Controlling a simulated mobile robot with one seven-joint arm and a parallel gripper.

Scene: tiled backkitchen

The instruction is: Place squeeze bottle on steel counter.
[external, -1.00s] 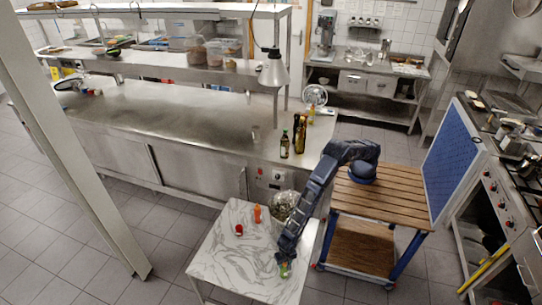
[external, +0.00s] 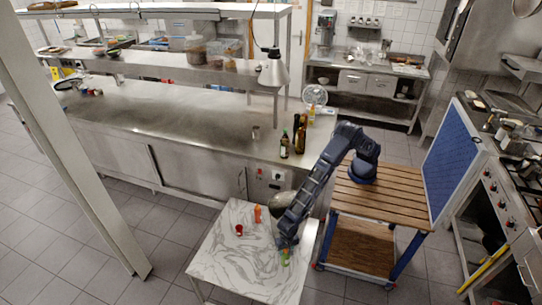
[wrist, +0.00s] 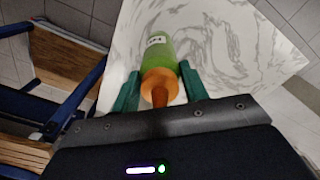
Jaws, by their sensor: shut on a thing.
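The squeeze bottle (wrist: 160,50) is green with an orange nozzle cap and a small white label. It stands between my two green fingers in the wrist view, and my gripper (wrist: 159,72) is shut on it. In the external view my gripper (external: 286,246) is over the right part of the white marble table, with the green bottle (external: 286,258) just below it. I cannot tell whether the bottle's base touches the table. The long steel counter (external: 180,112) runs behind the marble table, with a wide bare top.
An orange bottle (external: 257,214) and a red item (external: 239,230) stand on the marble table (external: 225,265). Dark glass bottles (external: 299,135) stand at the counter's right end. A lamp (external: 273,68) and shelf (external: 190,67) hang over the counter. A metal bowl (external: 282,200) is beside my arm.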

